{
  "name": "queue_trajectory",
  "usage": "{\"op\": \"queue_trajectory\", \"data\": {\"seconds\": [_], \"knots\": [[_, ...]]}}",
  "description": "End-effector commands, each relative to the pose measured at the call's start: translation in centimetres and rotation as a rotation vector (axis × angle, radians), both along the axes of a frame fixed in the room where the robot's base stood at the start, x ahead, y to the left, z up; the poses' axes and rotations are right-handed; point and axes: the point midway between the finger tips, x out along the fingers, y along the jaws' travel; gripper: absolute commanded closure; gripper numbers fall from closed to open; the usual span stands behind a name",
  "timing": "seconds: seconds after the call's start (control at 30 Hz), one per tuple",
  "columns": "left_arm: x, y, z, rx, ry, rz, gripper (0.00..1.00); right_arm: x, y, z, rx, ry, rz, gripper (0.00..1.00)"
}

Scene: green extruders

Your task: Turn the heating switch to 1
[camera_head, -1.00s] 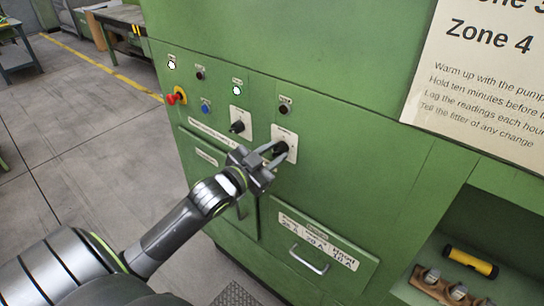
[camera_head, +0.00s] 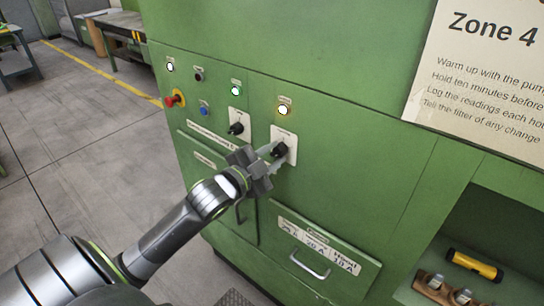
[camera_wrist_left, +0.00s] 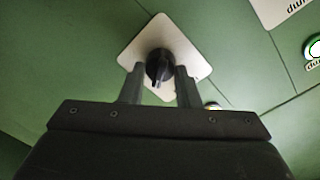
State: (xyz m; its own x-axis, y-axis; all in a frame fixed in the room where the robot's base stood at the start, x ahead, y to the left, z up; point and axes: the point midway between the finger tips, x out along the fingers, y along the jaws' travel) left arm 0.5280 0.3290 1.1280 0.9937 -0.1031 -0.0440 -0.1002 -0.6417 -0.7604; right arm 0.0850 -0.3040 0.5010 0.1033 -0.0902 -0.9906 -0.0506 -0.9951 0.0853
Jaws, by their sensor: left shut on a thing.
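The heating switch (camera_head: 280,150) is a black rotary knob on a white plate (camera_head: 290,137), the right one of two such knobs on the green cabinet. My left gripper (camera_head: 273,152) is shut on this knob. In the left wrist view the knob (camera_wrist_left: 159,66) sits between the two fingers (camera_wrist_left: 160,88), in front of its tilted white plate (camera_wrist_left: 138,48). The markings on the plate are too small to read. A lamp (camera_head: 283,110) above this switch is lit yellowish. My right gripper is not in view.
A second black knob (camera_head: 236,128) is just left, with a lit green lamp (camera_head: 236,91) above it. A red stop button (camera_head: 175,98) and a blue button (camera_head: 204,111) are further left. Below are a drawer handle (camera_head: 310,265) and an open shelf with a yellow cylinder (camera_head: 474,264).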

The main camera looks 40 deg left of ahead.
Motion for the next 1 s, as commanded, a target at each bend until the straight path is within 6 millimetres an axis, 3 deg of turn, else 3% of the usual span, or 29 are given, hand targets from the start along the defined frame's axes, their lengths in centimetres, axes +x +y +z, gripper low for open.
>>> {"op": "queue_trajectory", "data": {"seconds": [0.3,0.33,0.5,0.83,1.0], "knots": [[0.0,0.0,-0.1,0.002,0.004,0.002,0.94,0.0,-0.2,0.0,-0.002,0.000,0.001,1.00],[0.0,0.0,-0.1,0.002,0.003,0.001,0.68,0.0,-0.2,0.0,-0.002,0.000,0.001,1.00],[0.0,0.0,-0.1,0.001,0.002,0.001,0.49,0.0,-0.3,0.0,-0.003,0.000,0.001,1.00],[-0.3,0.1,-0.1,0.002,0.002,0.001,0.49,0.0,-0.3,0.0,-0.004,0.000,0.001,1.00],[-2.3,0.3,-0.1,0.006,0.003,0.001,0.49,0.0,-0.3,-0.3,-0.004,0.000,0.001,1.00]]}}
